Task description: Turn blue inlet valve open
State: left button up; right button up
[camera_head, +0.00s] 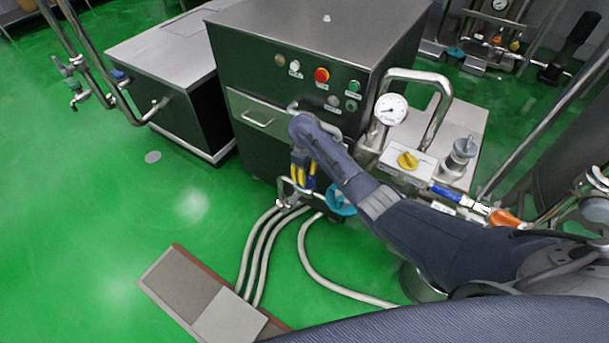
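A blue lever handle (447,195) lies along the pipework at right, beside the machine's skid. It is the clearest blue valve handle near me; I cannot read a label that names it the inlet valve. A teal handwheel (340,200) shows low at the machine's front, partly behind my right arm. My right arm reaches in from the lower right across the machine front. My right gripper (302,178), with yellow parts, points down above the hose connections, to the left of the teal handwheel and well left of the blue lever. Its fingertips are too small to read. My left gripper is out of view.
A control cabinet (300,50) with buttons stands behind my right arm. Several hoses (262,245) run over the green floor, which is open at left.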

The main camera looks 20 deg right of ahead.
notch_tip(320, 180, up, 12)
dwell(0.9)
dwell(0.3)
